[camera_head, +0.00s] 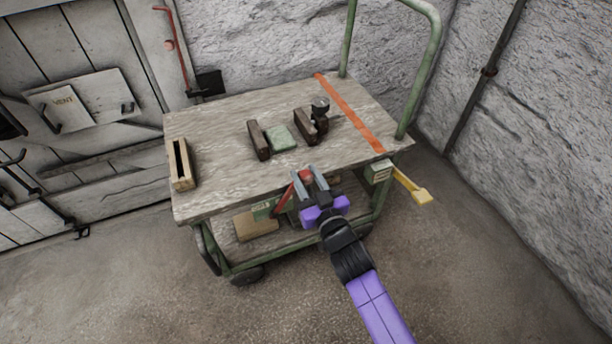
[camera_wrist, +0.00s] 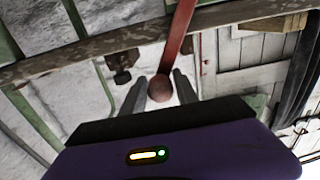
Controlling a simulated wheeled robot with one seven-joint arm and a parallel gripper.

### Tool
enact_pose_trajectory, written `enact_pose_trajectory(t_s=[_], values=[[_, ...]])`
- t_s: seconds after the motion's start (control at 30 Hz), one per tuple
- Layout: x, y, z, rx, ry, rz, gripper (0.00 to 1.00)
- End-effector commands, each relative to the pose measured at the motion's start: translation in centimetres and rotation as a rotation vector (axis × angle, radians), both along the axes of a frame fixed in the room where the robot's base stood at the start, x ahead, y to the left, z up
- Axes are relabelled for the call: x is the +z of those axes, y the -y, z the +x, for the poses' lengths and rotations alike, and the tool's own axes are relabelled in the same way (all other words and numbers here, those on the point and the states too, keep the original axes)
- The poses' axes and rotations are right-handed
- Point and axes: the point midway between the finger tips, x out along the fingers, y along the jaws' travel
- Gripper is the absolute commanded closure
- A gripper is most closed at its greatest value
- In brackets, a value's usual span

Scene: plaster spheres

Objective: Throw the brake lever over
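The brake lever (camera_head: 284,198) is a red bar with a round red knob (camera_head: 306,176) at its end. It stands at the front edge of a wooden-topped cart (camera_head: 225,135), tilted up to the right from a green bracket (camera_head: 264,209). My gripper (camera_head: 304,173) is at the knob, its fingers pointing toward the cart. In the wrist view the knob (camera_wrist: 160,88) sits between my two fingers, with narrow gaps on both sides. The red bar (camera_wrist: 180,32) runs up from it. My gripper is open around the knob, not visibly pressing it.
The cart top carries a slotted wooden block (camera_head: 182,165), dark blocks (camera_head: 259,140) beside a green pad (camera_head: 281,138), and an orange stripe (camera_head: 350,112). A yellow handle (camera_head: 411,186) juts from the cart's right front. The floor in front is clear.

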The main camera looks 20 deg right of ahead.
Motion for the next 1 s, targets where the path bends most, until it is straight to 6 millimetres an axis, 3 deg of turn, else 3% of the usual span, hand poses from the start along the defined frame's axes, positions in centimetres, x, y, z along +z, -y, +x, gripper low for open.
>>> enact_pose_trajectory(t_s=[0.03, 0.17, 1.0], values=[[0.0, 0.0, -0.01, 0.0, 0.0, 0.0, 0.76], [-0.01, 0.05, -0.02, -0.001, 0.0, 0.0, 1.0], [-0.07, 0.33, -0.06, -0.006, -0.002, -0.004, 1.0]])
